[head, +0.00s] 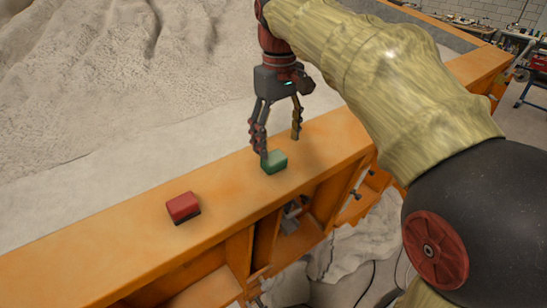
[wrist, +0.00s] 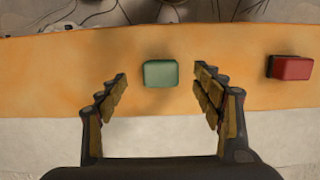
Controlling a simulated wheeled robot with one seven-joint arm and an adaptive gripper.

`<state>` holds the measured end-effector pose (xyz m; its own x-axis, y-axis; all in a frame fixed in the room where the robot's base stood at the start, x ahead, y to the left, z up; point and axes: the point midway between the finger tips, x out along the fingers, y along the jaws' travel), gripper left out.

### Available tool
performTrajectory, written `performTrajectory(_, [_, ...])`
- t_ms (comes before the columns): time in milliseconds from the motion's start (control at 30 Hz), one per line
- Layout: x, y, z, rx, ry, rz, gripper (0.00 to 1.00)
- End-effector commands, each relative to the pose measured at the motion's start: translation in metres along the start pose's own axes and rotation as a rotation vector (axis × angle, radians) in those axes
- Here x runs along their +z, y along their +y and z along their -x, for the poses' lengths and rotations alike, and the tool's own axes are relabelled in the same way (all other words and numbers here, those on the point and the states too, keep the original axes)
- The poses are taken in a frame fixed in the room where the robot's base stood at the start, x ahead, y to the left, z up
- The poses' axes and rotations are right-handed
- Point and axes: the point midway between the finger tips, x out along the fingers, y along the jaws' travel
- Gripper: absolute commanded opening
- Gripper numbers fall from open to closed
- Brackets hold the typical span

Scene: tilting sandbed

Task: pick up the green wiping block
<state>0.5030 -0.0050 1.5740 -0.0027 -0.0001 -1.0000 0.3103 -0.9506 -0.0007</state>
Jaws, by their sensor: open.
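The green wiping block (head: 274,162) lies on the flat top of the orange beam in the head view. It also shows in the wrist view (wrist: 160,73), near the middle of the beam's width. My gripper (head: 280,146) is open and points down over the beam, close to the block. In the wrist view my gripper (wrist: 160,72) has one finger on each side of the block, with a gap on both sides. Nothing is held. Whether the fingertips are down at the block's height is hard to tell.
A red block with a dark base (head: 183,208) lies on the same orange beam (head: 110,240), to the left in the head view; it shows at the right in the wrist view (wrist: 291,68). Pale sand (head: 90,110) fills the bed behind the beam. The beam between the blocks is clear.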

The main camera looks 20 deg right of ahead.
Motion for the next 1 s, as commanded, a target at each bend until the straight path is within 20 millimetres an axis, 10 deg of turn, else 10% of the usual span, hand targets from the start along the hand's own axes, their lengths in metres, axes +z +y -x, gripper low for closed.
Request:
performTrajectory(533, [-0.008, -0.001, -0.064, 0.0, 0.0, -0.001, 0.67])
performTrajectory(1000, [-0.009, -0.001, -0.069, 0.001, 0.003, -0.001, 0.58])
